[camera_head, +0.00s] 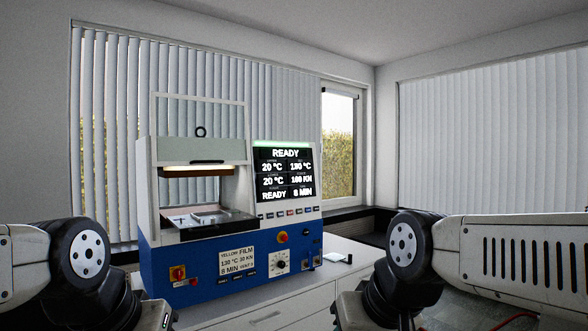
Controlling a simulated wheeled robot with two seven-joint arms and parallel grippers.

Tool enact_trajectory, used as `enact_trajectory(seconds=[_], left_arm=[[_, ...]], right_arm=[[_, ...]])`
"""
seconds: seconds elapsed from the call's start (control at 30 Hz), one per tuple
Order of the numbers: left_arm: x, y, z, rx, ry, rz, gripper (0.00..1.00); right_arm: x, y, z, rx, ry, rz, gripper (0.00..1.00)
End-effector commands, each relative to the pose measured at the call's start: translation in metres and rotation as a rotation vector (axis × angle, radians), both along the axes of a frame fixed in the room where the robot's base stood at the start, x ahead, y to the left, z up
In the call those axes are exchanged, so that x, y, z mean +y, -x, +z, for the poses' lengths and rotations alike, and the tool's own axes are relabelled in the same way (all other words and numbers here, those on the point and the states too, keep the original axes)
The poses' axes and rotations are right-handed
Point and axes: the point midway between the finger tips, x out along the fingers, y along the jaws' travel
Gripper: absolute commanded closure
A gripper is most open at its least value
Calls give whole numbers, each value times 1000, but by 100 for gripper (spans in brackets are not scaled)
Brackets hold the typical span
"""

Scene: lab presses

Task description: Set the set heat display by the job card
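The lab press (200,265) stands on a white cabinet, with a blue base and a lit press chamber. Its black display screen (286,174) reads READY at the top. Below are 20 °C and what looks like 130 °C, then 20 °C and a kN value that looks like 160 or 100, then READY and 8 MIN. The small labels are too blurred to read. The job card (237,261) on the press front reads YELLOW FILM, 130 °C, 30 KN, 8 MIN and a blurred vent figure. Both my arms show at the lower corners; their gripper fingers are out of view.
A row of small buttons (291,212) sits under the screen. A red knob (282,237), a round dial (281,265) and a red-yellow switch (178,274) are on the front. A small dark object (336,258) lies on the cabinet top (345,249) right of the press.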

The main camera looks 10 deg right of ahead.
Motion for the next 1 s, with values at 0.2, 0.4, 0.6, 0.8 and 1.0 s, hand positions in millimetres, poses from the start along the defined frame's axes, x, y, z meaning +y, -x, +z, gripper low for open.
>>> enact_trajectory(seconds=[0.2, 0.4, 0.6, 0.8, 1.0], left_arm=[[0, 0, 0, 0, 0, 0, 91], [0, 0, 0, 0, 0, 0, 100], [0, 0, 0, 0, 0, 0, 100], [0, 0, 0, 0, 0, 0, 100], [0, 0, 0, 0, 0, 0, 100]], right_arm=[[0, 0, 0, 0, 0, 0, 64], [0, 0, 0, 0, 0, 0, 64], [0, 0, 0, 0, 0, 0, 64], [0, 0, 0, 0, 0, 0, 64], [0, 0, 0, 0, 0, 0, 64]])
